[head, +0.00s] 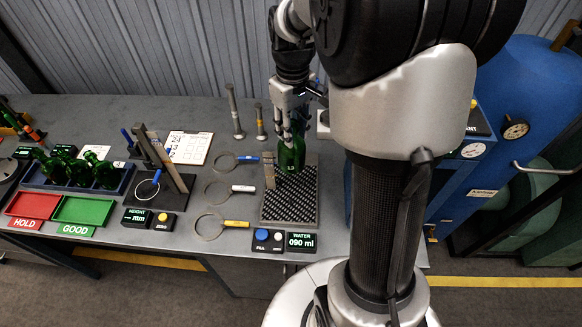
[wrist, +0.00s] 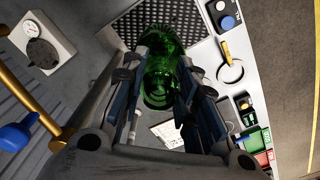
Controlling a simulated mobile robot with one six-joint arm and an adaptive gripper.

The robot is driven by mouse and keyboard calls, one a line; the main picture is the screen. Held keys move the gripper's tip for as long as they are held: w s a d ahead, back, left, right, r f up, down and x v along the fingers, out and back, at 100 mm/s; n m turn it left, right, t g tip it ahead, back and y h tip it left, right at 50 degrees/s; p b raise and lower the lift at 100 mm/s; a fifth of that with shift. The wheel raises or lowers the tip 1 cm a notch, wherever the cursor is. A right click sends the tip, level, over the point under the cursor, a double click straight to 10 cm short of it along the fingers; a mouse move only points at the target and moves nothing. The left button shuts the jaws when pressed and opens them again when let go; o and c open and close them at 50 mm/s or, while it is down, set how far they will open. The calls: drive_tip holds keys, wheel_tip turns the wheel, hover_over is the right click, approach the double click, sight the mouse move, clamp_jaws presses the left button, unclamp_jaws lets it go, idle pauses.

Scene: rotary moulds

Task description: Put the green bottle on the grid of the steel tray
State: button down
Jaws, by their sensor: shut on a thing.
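A green bottle (head: 291,157) is held in my gripper (head: 288,126), roughly upright, at the back part of the steel tray (head: 290,209). The tray has a dark perforated grid on top. I cannot tell whether the bottle's base touches the grid or hangs just above it. In the wrist view the bottle (wrist: 160,88) sits between the two fingers of my gripper (wrist: 163,62), with the grid (wrist: 122,28) beyond it. The fingers and hand hide the bottle's upper part in the head view.
A small upright post (head: 269,171) stands by the tray's left edge. A water readout box (head: 285,241) lies in front. Ring gauges (head: 216,190) lie to the left. A rack with several green bottles (head: 75,171) and red (head: 33,206) and green (head: 84,211) trays are further left.

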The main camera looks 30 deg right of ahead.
sight(292, 163)
wheel_tip(292, 163, down, 13)
drive_tip(key=shift+w+f+b, duration=0.1)
drive_tip(key=shift+w+b, duration=0.05)
drive_tip(key=shift+b, duration=1)
drive_tip(key=shift+f, duration=0.15)
drive_tip(key=c, duration=1.2)
unclamp_jaws()
wheel_tip(292, 163, up, 12)
drive_tip(key=p, duration=0.2)
drive_tip(key=shift+p, duration=0.3)
drive_tip(key=s+a+r+m+t, duration=0.1)
drive_tip(key=s+a+r+t, duration=0.1)
drive_tip(key=s+a+r, duration=0.7)
drive_tip(key=s+a+t, duration=0.1)
drive_tip(key=s, duration=0.2)
drive_tip(key=s+a+r, duration=0.1)
drive_tip(key=s, duration=0.3)
drive_tip(key=s+a+r+m+t, duration=0.1)
drive_tip(key=s, duration=0.2)
drive_tip(key=shift+s+a+t, duration=0.2)
drive_tip(key=shift+s+t, duration=0.1)
drive_tip(key=shift+s, duration=0.05)
